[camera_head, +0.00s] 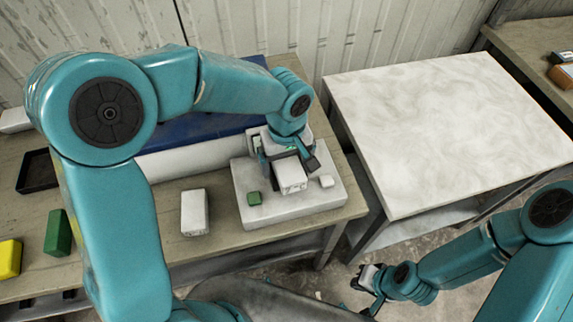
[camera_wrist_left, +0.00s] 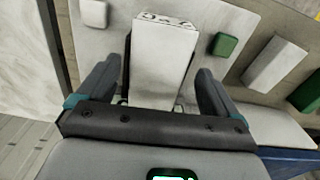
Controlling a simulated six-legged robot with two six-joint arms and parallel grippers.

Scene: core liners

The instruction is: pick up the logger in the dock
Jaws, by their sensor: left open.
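The logger (camera_head: 291,176) is a white block with dark marks on its end. It stands in the dock (camera_head: 308,203), a pale slab near the right end of the wooden bench. My left gripper (camera_head: 287,158) is over the dock at the logger. In the left wrist view the logger (camera_wrist_left: 160,60) lies between the two dark fingers of my open left gripper (camera_wrist_left: 158,80), with a narrow gap on each side. The dock also shows there (camera_wrist_left: 210,20). My right gripper (camera_head: 367,283) hangs low at the right, away from the bench; its jaw opening is unclear.
A small green block (camera_head: 254,198) and a small white block (camera_head: 326,181) sit on the dock. Left on the bench (camera_head: 150,252) are a white block (camera_head: 194,212), a green block (camera_head: 58,232), a yellow block (camera_head: 9,258) and a black tray (camera_head: 38,172). A bare marbled table (camera_head: 450,125) stands right.

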